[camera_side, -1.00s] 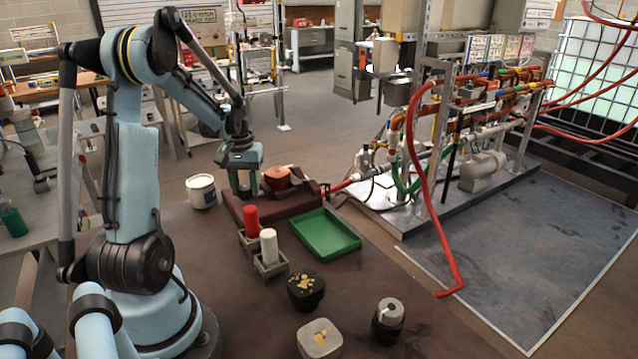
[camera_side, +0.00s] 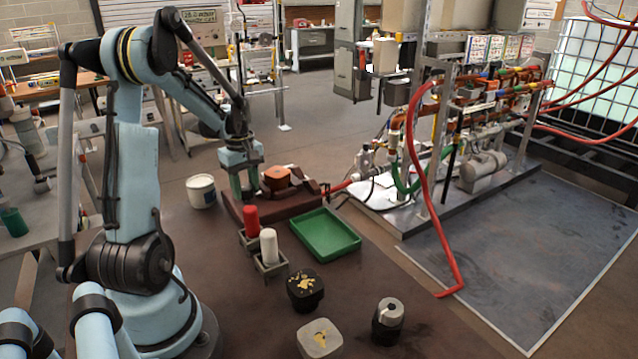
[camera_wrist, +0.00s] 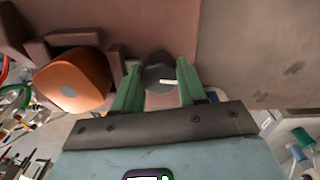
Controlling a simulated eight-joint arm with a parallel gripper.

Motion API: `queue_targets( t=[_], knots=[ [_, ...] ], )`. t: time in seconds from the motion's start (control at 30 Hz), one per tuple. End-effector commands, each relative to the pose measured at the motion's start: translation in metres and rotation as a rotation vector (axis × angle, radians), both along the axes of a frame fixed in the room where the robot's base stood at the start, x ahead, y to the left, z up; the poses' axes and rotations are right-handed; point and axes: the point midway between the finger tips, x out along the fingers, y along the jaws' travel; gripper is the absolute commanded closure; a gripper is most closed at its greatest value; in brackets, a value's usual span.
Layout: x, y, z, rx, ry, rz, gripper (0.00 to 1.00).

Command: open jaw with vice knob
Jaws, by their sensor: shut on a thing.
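The brown-red vice (camera_side: 285,208) sits on the dark table, and an orange round piece (camera_side: 277,177) stands at its jaws. The orange piece also shows at the left of the wrist view (camera_wrist: 75,80), beside the vice's jaw blocks. My gripper (camera_side: 244,190) points down at the vice's left end. In the wrist view, my gripper's green fingers (camera_wrist: 158,72) are shut on the dark grey vice knob (camera_wrist: 157,84), one finger on each side. A pale mark shows on the knob. In the side view the knob is hidden by the fingers.
A green tray (camera_side: 325,234) lies right of the vice. Red (camera_side: 251,220) and white (camera_side: 269,244) cylinders stand in small holders in front. A white tub (camera_side: 201,190) stands to the left. Several dark and grey pieces lie nearer the front, with bare table around them.

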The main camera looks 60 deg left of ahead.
Motion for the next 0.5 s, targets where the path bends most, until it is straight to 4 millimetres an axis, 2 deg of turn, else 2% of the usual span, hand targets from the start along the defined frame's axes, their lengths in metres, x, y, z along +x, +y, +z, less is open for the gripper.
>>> queue_targets(
  t=[0.5],
  knots=[
    [-0.0001, -0.0006, 0.0003, -0.002, 0.002, 0.054, 0.89]
  ],
)
